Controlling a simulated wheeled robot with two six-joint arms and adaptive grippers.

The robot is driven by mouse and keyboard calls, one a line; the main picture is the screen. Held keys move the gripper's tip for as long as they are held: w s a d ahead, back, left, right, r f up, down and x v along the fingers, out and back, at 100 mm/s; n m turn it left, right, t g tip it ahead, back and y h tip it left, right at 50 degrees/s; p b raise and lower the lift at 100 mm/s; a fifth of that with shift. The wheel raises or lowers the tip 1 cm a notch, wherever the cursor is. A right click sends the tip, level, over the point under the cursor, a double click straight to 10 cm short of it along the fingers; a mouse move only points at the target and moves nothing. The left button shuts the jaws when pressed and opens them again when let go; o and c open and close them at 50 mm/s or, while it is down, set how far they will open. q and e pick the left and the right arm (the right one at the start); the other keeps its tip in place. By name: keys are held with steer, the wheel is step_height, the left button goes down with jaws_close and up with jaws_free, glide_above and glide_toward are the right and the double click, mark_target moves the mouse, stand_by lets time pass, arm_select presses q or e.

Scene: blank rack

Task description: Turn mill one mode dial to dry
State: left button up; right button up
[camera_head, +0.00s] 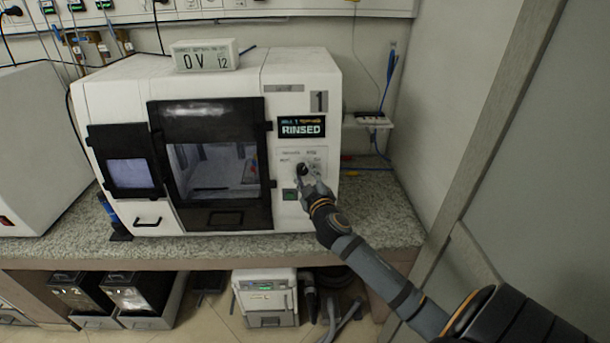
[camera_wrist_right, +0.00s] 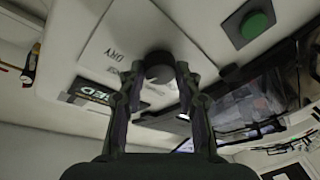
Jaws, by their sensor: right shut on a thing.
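Mill one (camera_head: 205,140) is a white machine on the counter, marked "1", with a dark window door. Its small display (camera_head: 301,127) reads "RINSED". The black mode dial (camera_head: 302,169) sits on a pale label plate below the display. My right gripper (camera_head: 308,184) is at the dial, its fingers around it. In the right wrist view the dial (camera_wrist_right: 160,67) lies between the two fingertips of the gripper (camera_wrist_right: 160,80), and the word "DRY" is printed beside it. I cannot tell which mode the dial points to. My left gripper is not in view.
A green button (camera_head: 289,195) is below and left of the dial; it also shows in the wrist view (camera_wrist_right: 254,24). Bare counter (camera_head: 375,210) lies to the right, before a wall.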

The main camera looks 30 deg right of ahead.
steer(key=shift+f, duration=0.1)
steer(key=m+h+b, duration=0.1)
steer(key=m+b, duration=0.1)
steer(key=b, duration=0.1)
steer(key=m+b, duration=0.3)
steer(key=b, duration=0.1)
steer(key=m+h+b, duration=0.1)
steer(key=m+b, duration=0.1)
steer(key=b, duration=0.2)
steer(key=shift+a+f+m+h, duration=0.15)
steer(key=shift+f+m+h, duration=0.15)
steer(key=shift+f+m, duration=0.1)
arm_select(q)
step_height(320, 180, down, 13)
steer(key=b, duration=0.2)
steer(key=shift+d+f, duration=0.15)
arm_select(e)
steer(key=shift+w+r+m+h, duration=0.1)
steer(key=shift+r+m+h, duration=0.1)
steer(key=shift+m, duration=0.3)
steer(key=shift+r+m+h, duration=0.1)
steer(key=shift+m+h, duration=0.1)
steer(key=shift+m, duration=0.3)
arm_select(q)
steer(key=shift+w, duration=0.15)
arm_select(e)
steer(key=o, duration=1.2)
steer(key=shift+c, duration=0.2)
